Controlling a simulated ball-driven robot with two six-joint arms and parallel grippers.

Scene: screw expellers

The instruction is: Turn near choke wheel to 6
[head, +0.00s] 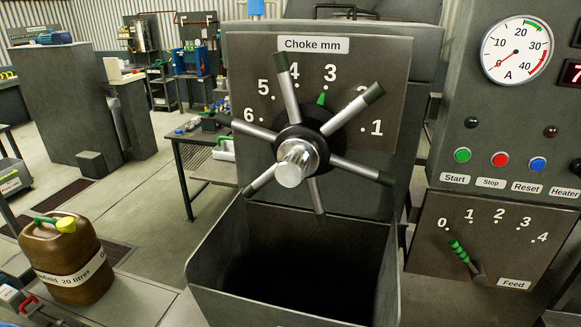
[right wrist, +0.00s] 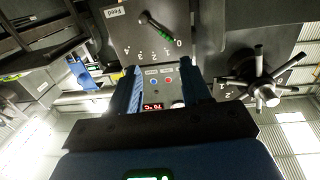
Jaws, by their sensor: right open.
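The choke wheel (head: 297,165) has a silver hub, a black boss and several silver spokes with dark green tips. It stands on a grey panel (head: 350,80) labelled "Choke mm", with a scale from 1 to 6. A small green pointer (head: 321,99) on the boss stands just below the 3. In the right wrist view, which is upside down, the wheel (right wrist: 262,88) is at the right, apart from my right gripper (right wrist: 166,85). That gripper is open and empty, its fingers framing the control panel. No gripper shows in the head view. My left gripper is in neither view.
An open dark hopper (head: 300,300) lies below the wheel. At right, a control panel holds an ammeter (head: 516,50), buttons and a green feed lever (head: 461,255) near 0. A brown jerrycan (head: 67,260) stands at lower left. A table (head: 195,150) is behind.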

